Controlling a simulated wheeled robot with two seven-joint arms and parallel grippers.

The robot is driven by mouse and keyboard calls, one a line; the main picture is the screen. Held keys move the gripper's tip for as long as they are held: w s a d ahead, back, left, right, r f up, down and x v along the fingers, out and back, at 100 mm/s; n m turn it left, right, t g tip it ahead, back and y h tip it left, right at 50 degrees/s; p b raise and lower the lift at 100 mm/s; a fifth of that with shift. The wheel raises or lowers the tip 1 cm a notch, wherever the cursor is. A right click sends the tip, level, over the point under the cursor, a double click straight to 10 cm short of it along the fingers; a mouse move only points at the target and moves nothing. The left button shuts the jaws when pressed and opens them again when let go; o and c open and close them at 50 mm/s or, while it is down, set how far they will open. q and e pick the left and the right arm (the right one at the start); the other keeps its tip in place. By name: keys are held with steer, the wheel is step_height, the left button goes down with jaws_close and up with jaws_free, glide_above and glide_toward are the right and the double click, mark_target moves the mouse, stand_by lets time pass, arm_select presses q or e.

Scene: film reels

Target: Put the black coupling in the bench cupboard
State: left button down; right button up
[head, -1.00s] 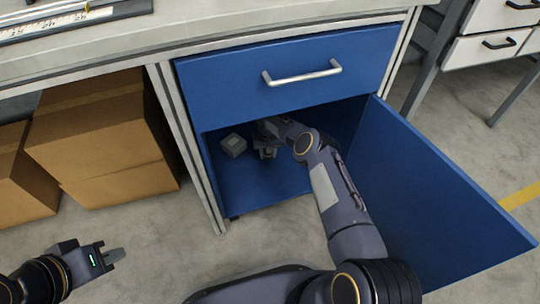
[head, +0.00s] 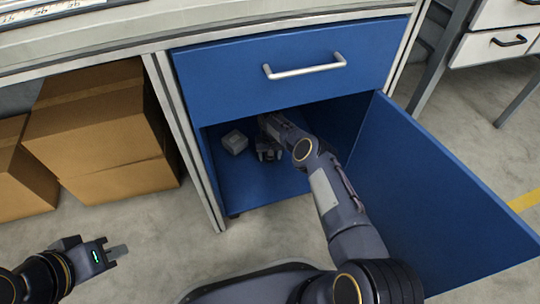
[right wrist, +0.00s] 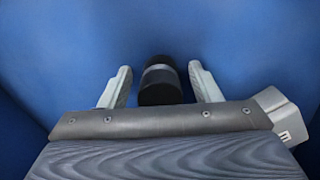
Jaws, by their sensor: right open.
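The blue bench cupboard (head: 215,185) stands open, and my right arm reaches into it. My right gripper (right wrist: 162,82) is open inside. The black coupling (right wrist: 160,80), a dark cylinder with a greyer band, is between its two fingers, with a gap on each side, against the blue cupboard surface. In the head view I cannot tell the coupling from the dark gripper (head: 268,153). My left gripper (head: 118,252) is at the lower left, outside the cupboard, with nothing visible in it; its finger gap is unclear.
A small grey box (head: 235,142) lies in the cupboard left of my right gripper; it also shows in the right wrist view (right wrist: 284,112). The open blue door (head: 430,200) is right of my arm. Cardboard boxes (head: 100,130) stand left. A closed drawer (head: 225,75) is above.

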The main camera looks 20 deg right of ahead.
step_height(320, 180, up, 8)
steer(key=p, duration=0.4)
steer(key=shift+s+f, duration=0.1)
stand_by(0.5)
